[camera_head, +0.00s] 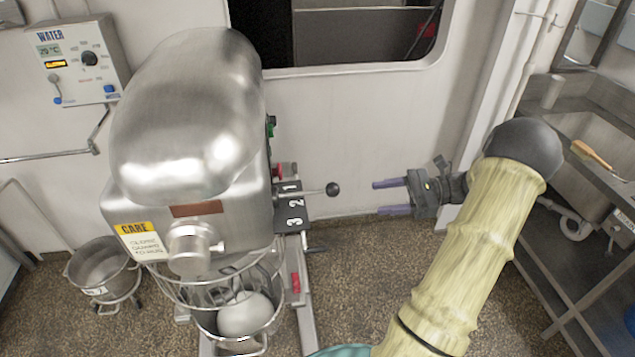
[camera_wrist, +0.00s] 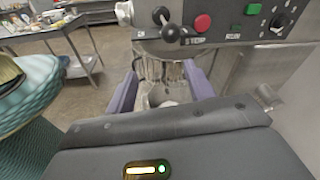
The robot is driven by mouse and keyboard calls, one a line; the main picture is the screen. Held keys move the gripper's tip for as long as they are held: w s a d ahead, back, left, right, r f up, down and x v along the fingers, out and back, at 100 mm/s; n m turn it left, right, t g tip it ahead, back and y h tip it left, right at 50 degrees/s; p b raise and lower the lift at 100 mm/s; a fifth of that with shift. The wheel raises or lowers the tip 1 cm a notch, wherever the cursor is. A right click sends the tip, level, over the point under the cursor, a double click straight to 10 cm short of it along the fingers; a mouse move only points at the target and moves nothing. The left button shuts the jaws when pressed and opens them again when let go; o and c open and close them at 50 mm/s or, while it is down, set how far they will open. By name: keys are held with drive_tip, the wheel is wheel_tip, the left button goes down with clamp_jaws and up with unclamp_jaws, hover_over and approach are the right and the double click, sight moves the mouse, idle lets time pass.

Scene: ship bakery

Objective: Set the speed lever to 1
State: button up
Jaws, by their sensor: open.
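The mixer (camera_head: 185,120) stands left of centre in the head view. Its speed plate (camera_head: 291,207), marked 1, 2 and 3, is on its right side. The speed lever (camera_head: 332,189) ends in a black ball and sticks out to the right, near the 1 and 2 marks; the exact mark is unclear. My gripper (camera_head: 379,198) is open and empty, right of the ball with a gap between them. In the wrist view, its purple fingers (camera_wrist: 160,82) are apart, and a black-ended lever (camera_wrist: 170,33) is ahead, above the fingertips.
A red button (camera_wrist: 202,23) and a dial (camera_wrist: 278,20) are right of the lever in the wrist view. The mixer bowl (camera_head: 272,319) sits low behind a wire guard. A metal sink bench (camera_head: 570,130) stands at the right. A water panel (camera_head: 78,60) is on the left wall.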

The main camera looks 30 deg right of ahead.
sight(324, 190)
drive_tip(key=d, duration=0.1)
drive_tip(key=d+t, duration=0.1)
drive_tip(key=d, duration=0.1)
drive_tip(key=shift+s+r+m+t+y, duration=0.15)
drive_tip(key=shift+r+m+t+y, duration=0.15)
drive_tip(key=shift+r+m, duration=0.1)
drive_tip(key=p+x, duration=0.5)
drive_tip(key=x, duration=1.1)
drive_tip(key=shift+a+r+p, duration=0.1)
drive_tip(key=shift+a+p, duration=0.1)
drive_tip(key=shift+p, duration=0.15)
drive_tip(key=shift+w+a, duration=0.35)
drive_tip(key=shift+a, duration=0.1)
